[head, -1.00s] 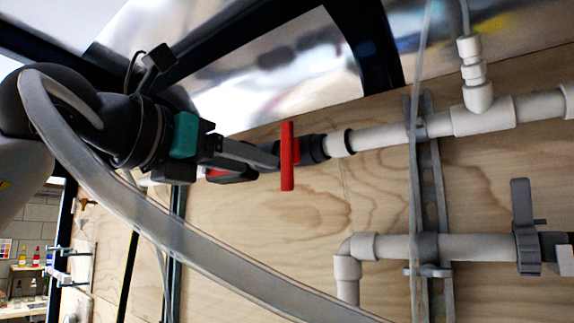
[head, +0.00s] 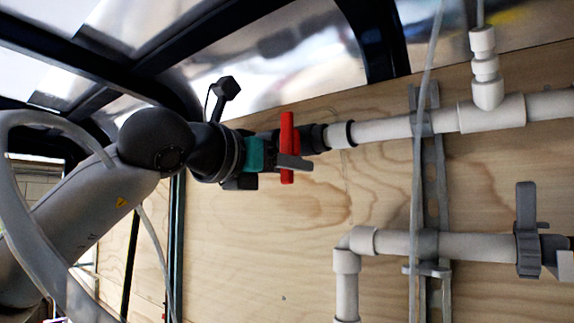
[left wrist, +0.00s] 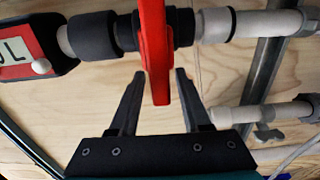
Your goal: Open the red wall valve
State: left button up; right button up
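The red valve handle (head: 288,130) stands upright across the upper pipe on the plywood wall; it also shows in the left wrist view (left wrist: 154,45). My left gripper (left wrist: 160,74) is open. In the left wrist view its two dark fingers lie on either side of the handle's lower end, with a visible gap on both sides. In the head view a grey finger (head: 294,163) crosses in front of the handle's lower part. The valve body is partly hidden behind the handle. My right gripper is not in view.
A white pipe (head: 385,130) runs right from the valve to a tee. A lower pipe (head: 395,245) carries a grey valve handle (head: 527,230). A metal rail (head: 432,200) and thin hose stand right of the red handle. Bare plywood (head: 260,245) lies below it.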

pick_arm(q)
grip_shut()
dwell(1.1)
